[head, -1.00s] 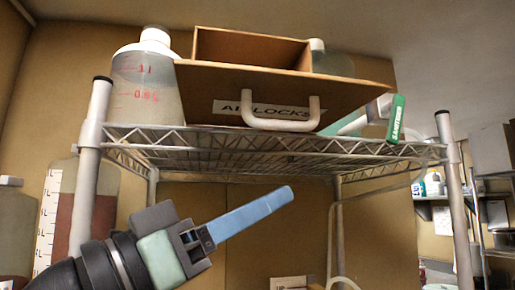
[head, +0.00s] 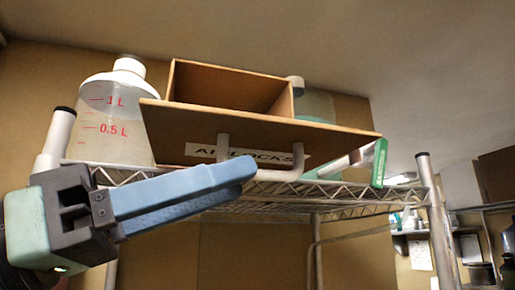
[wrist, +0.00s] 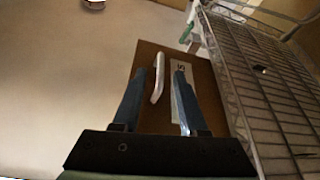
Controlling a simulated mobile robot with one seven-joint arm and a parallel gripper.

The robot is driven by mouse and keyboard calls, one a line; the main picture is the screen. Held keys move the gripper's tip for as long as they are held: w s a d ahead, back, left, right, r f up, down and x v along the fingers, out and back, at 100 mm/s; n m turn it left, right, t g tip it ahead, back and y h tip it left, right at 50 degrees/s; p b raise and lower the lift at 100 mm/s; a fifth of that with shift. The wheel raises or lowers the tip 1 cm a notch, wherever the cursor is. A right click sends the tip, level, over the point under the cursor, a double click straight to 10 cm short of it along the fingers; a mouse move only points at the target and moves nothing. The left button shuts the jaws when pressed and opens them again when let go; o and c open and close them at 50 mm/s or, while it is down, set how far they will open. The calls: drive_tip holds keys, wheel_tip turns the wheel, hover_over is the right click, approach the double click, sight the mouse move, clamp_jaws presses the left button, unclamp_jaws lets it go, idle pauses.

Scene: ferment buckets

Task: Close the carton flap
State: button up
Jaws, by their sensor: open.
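A brown carton (head: 235,90) stands on the top wire shelf with its open side facing me. Its flap (head: 330,138) is open, sloping out towards me, with an "AIRLOCKS" label (head: 203,151) and a white U-shaped handle (head: 281,175). My gripper (head: 248,168) is open, its blue fingers reaching in front of the handle's lower left part. In the wrist view, the handle (wrist: 157,82) appears between the spread fingertips (wrist: 160,73), nearer the left finger, with the flap (wrist: 207,105) behind. I cannot tell whether a finger touches the handle.
A white-capped jug (head: 112,120) stands left of the carton. A translucent bottle (head: 316,104) is behind its right side, and a green-labelled sanitizer item (head: 379,163) lies at the right. A rack post (head: 435,215) rises at the right. Space in front of the shelf looks free.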

drive_tip(key=shift+p+x, duration=0.55)
drive_tip(key=shift+x, duration=1.55)
clamp_jaws()
